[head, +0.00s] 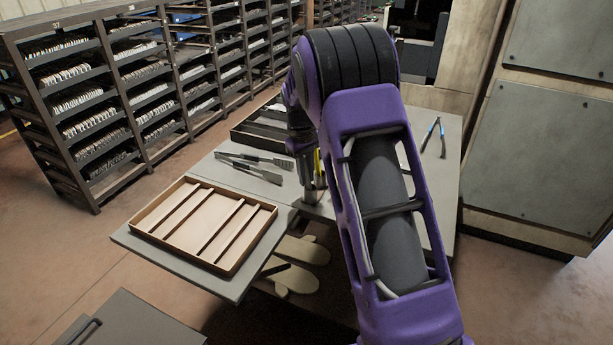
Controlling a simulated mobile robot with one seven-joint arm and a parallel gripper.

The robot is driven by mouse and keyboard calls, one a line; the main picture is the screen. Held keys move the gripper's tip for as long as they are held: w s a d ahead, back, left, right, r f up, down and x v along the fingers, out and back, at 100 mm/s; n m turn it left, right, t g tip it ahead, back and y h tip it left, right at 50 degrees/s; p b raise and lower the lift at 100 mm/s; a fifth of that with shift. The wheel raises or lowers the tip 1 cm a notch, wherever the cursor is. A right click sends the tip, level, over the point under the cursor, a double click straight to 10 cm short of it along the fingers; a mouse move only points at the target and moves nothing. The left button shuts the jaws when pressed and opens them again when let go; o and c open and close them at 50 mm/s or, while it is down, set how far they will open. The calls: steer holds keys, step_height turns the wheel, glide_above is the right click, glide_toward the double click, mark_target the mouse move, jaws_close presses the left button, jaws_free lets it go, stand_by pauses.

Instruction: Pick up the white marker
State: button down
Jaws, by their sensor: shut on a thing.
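My gripper (313,192) points down, low over the grey table, just left of my purple forearm. It is small and partly hidden by my own arm. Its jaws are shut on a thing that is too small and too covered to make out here. I cannot pick out the white marker clearly in this view. A thin yellow item (318,165) shows right beside the gripper, and I cannot tell what it is.
A brown divided tray (155,205) sits at the table's left front. Dark tongs (250,168) and a dark tray (262,118) lie behind it. Blue-handled pliers (441,138) lie at the right. Pale gloves (300,250) lie below the tabletop. Shelves (65,165) stand at the back left.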

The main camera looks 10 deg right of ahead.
steer(key=shift+r, duration=0.1)
step_height(320, 180, up, 10)
steer(key=shift+r+p, duration=0.2)
steer(key=shift+p, duration=0.9)
step_height(320, 180, up, 6)
steer(key=p, duration=0.5)
steer(key=shift+r+p, duration=0.25)
steer(key=shift+p, duration=0.15)
